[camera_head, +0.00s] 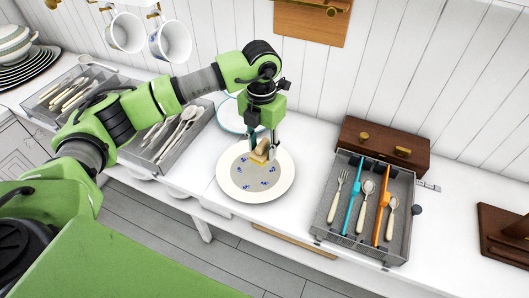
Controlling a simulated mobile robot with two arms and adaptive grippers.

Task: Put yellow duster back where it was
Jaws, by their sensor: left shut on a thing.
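My left gripper (263,146) points down over a white plate (284,178) on the counter. It is shut on a small yellow and tan block, which looks like the yellow duster (260,155). The duster is over the upper middle of the plate; I cannot tell whether it touches the plate. The plate has a grey centre with several blue marks. My right gripper is not in view.
A grey cutlery tray (322,217) with blue and orange dividers stands right of the plate, in front of a brown wooden box (384,144). A second plate (229,117) lies behind my gripper. More cutlery trays (163,168) stand left. White cups (171,42) hang above.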

